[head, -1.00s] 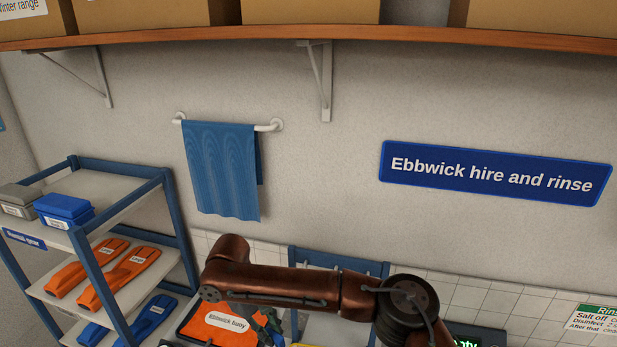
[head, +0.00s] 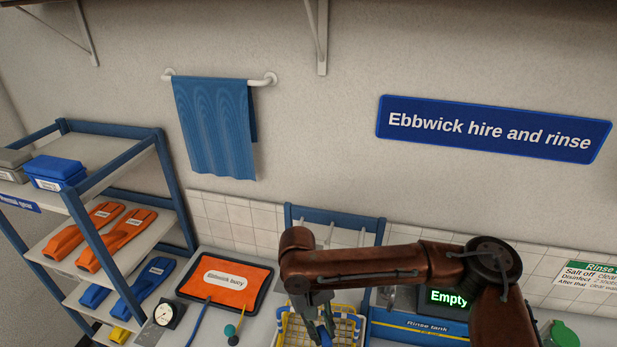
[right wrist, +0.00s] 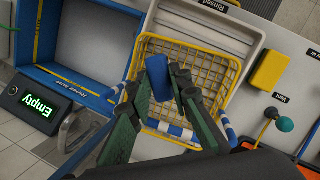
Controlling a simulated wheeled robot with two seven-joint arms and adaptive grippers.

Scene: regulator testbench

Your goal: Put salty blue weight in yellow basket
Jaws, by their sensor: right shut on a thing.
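My right gripper (head: 322,312) hangs over the yellow basket (head: 283,318) in the head view. In the right wrist view its green fingers (right wrist: 166,92) are shut on a blue weight (right wrist: 157,76), held over the wire basket (right wrist: 222,62). The basket has a blue-and-white striped handle. I cannot tell how far the weight is above the basket floor. In the head view the weight (head: 328,318) is mostly hidden by the fingers. My left gripper is not in view.
The blue rinse tank (head: 420,327) with a green "Empty" display (head: 449,299) stands beside the basket. An orange "Ebbwick buoy" board (head: 226,283), a gauge (head: 164,314) and a yellow block (right wrist: 268,70) are near. A blue shelf rack (head: 160,185) stands left.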

